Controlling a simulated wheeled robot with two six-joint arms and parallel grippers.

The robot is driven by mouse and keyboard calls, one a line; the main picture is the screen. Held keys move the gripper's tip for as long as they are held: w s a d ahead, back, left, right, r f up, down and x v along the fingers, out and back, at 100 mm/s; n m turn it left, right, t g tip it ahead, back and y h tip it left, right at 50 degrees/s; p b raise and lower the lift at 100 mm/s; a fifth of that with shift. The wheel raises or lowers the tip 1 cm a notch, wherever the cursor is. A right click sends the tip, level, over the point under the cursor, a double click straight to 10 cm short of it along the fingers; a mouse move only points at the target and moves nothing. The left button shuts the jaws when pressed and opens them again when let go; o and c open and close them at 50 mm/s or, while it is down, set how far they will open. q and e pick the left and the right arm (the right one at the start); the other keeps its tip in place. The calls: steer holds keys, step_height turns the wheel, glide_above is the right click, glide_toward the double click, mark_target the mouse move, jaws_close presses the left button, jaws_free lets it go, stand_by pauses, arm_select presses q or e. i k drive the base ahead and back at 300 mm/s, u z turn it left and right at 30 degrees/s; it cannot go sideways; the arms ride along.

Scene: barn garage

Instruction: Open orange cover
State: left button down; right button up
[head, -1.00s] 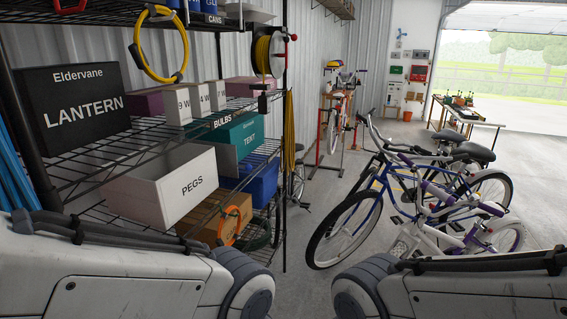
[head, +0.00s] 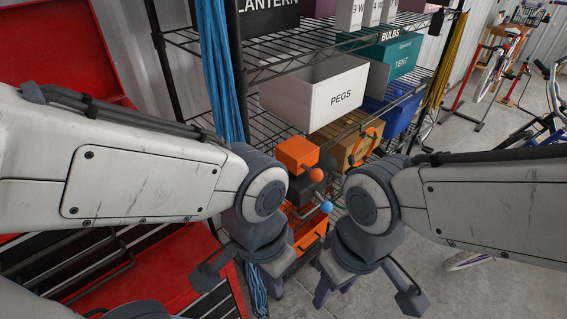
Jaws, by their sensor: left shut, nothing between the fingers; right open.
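An orange block-like cover (head: 296,152) shows between my two arms in the head view, in front of the wire shelf. An orange ball (head: 316,174) sits at its lower right, beside a dark grey part. A blue ball (head: 326,207) is lower down, above more orange surfaces (head: 312,232) partly hidden by my grippers. My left gripper (head: 272,284) is shut and empty, pointing down at the left of these parts. My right gripper (head: 328,287) is open and empty, pointing down at their right. Neither gripper visibly holds the cover.
A wire shelf (head: 280,68) stands behind, with a white PEGS box (head: 312,92), a teal TENT box (head: 396,52) and a brown box (head: 346,146). A red tool cabinet (head: 60,60) is at left. Blue cords (head: 218,70) hang beside the shelf.

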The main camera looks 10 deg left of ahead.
mark_target(298, 154)
steer(key=u, duration=1.75)
steer(key=k, duration=0.85)
steer(key=z, duration=1.3)
